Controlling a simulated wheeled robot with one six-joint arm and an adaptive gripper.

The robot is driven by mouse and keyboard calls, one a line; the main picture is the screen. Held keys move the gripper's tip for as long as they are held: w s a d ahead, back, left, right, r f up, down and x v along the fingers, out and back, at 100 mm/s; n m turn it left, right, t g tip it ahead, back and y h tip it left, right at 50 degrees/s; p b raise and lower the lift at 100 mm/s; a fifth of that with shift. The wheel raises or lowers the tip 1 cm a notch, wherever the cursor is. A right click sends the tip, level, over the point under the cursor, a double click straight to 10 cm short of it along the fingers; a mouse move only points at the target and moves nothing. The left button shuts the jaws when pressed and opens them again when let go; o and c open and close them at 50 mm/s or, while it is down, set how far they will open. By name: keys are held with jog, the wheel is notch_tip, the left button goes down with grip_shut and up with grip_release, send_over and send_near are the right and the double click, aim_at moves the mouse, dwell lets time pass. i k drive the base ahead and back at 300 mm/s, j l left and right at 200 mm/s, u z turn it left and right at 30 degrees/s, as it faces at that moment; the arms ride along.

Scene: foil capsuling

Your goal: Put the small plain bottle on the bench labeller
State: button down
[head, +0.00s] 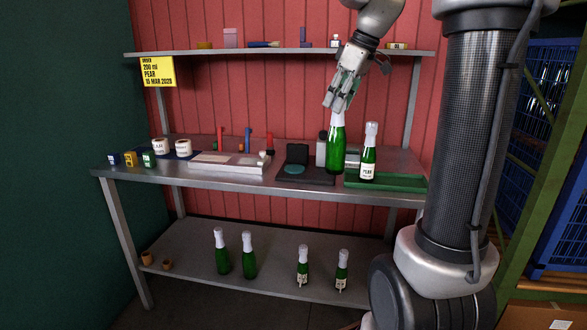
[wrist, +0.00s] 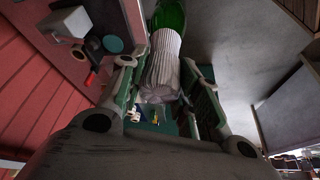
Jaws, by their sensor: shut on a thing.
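My gripper (head: 339,106) is shut on the white foil neck of a green bottle (head: 336,150), which hangs upright with no label showing. In the wrist view its white pleated foil (wrist: 163,68) lies between the two fingers, with green glass (wrist: 170,14) beyond. The bottle's base appears between a black device with a teal disc (head: 294,169) and a green tray (head: 408,182); I cannot tell whether it touches anything. A low white device (head: 215,168) lies further left on the bench. I cannot tell for sure which device is the bench labeller.
A bottle labelled PEAR (head: 369,160) stands on the green tray, close right of the held bottle. Several bottles stand on the lower shelf (head: 200,272). Label rolls (head: 160,147) and small boxes are at left. An upper shelf (head: 270,52) runs behind. A yellow note (head: 158,72) reads 200 ml PEAR.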

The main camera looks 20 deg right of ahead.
aim_at(295, 168)
jog(key=i, duration=0.95)
